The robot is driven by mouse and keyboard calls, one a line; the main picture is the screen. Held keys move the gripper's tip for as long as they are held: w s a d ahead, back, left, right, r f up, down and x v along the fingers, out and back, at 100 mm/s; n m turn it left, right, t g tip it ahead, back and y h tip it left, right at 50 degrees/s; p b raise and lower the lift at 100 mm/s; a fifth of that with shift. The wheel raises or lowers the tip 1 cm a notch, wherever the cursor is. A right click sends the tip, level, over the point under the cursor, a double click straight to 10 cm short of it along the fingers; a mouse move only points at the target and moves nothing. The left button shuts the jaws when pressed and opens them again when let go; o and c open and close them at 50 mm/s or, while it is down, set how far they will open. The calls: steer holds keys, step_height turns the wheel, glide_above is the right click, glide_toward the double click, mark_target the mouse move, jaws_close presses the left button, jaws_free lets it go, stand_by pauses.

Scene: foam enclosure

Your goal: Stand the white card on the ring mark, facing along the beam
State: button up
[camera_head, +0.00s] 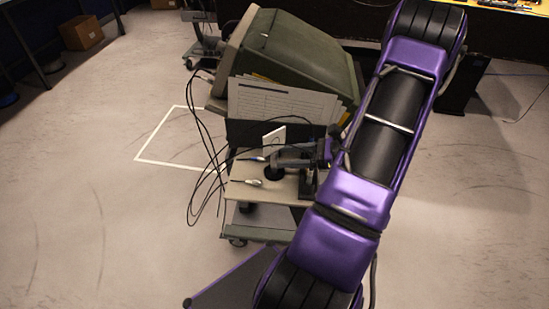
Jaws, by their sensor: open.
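A small white card (273,139) with a small dark mark on it stands tilted in the picture above the cart's pale shelf (236,192), in front of a dark folder rack. My purple arm comes down on the right. What looks like my gripper (281,163) is a small grey and black shape just below and right of the card. It is open, and I cannot tell whether the card is between its fingers. A black round piece (271,173) sits below it. I cannot make out the ring mark or a beam.
A paper sheet in the rack (281,103) and a large grey-green device (291,46) stand behind the card. Black cables (207,150) hang at the cart's left. A silver-tipped item (247,182) lies on the shelf. The floor at left is clear around a white outline (166,124).

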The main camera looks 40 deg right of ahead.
mark_target(274, 157)
steer(key=x, duration=0.4)
steer(key=shift+a+f, duration=0.1)
steer(key=shift+a, duration=0.05)
jaws_close()
stand_by(1.2)
